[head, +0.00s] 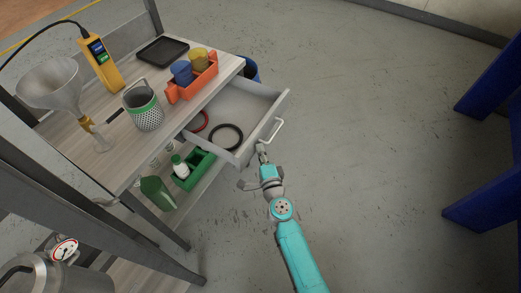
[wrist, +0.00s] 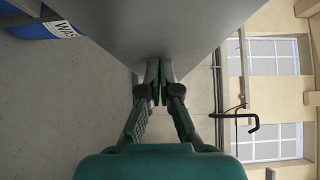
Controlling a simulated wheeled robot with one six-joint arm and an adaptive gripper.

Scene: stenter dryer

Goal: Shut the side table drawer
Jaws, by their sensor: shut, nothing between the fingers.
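The side table (head: 105,165) stands at the left in the head view, and its drawer (head: 245,108) is pulled out toward the right. A black ring and a red ring lie in the drawer. The drawer has a pale bar handle (head: 275,131) on its front. My gripper (head: 262,150) is at the drawer front, just below the handle. In the wrist view my gripper (wrist: 157,75) has its fingers together and empty, with the tips at or very near a grey panel (wrist: 150,25). I cannot tell whether they touch it.
On the table top stand a funnel (head: 52,84), a yellow meter (head: 101,64), a mesh cup (head: 143,107), an orange caddy (head: 193,84) and a black tray (head: 162,51). A green crate (head: 195,168) is on the lower shelf. Blue legs (head: 490,165) stand at the right; the floor between is clear.

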